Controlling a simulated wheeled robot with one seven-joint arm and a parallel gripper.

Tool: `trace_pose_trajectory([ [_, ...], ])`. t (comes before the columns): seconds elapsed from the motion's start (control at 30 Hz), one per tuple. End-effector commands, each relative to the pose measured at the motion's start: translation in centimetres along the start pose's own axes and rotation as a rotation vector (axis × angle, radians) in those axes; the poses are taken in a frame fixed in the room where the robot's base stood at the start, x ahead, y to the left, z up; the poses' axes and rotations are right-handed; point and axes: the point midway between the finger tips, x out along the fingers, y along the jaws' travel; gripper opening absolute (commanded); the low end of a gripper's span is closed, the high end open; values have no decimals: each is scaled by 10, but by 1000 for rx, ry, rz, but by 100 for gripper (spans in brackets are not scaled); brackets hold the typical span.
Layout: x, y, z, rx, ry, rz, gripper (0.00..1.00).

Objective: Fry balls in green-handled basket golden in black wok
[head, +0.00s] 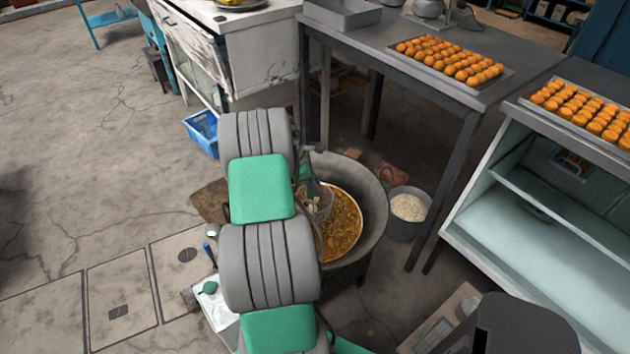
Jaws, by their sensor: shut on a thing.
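The black wok (374,192) stands low on the floor in the middle of the view. It holds bubbling golden-brown oil (343,222). The wire basket (318,203) is at the left side of the wok, over or in the oil; I cannot tell how deep. Some pale balls (314,208) show inside it. A bit of its green handle (304,172) shows beside my arm. My gripper (309,158) is mostly hidden behind my grey and green arm links, shut on the basket's handle. My arm also covers the wok's left part.
A bucket of pale grains (408,208) stands right of the wok. Trays of orange balls (450,58) lie on a metal table and a glass-sided counter (545,215) at right. A blue crate (203,132) is behind my arm. The floor at left is mostly clear.

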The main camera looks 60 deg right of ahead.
Motion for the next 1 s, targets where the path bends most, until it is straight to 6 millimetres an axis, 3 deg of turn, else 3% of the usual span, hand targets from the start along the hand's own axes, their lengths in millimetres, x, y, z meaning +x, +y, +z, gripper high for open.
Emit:
trace_pose_trajectory([
  [1.0,127,-5,-52,1,0,2,0],
])
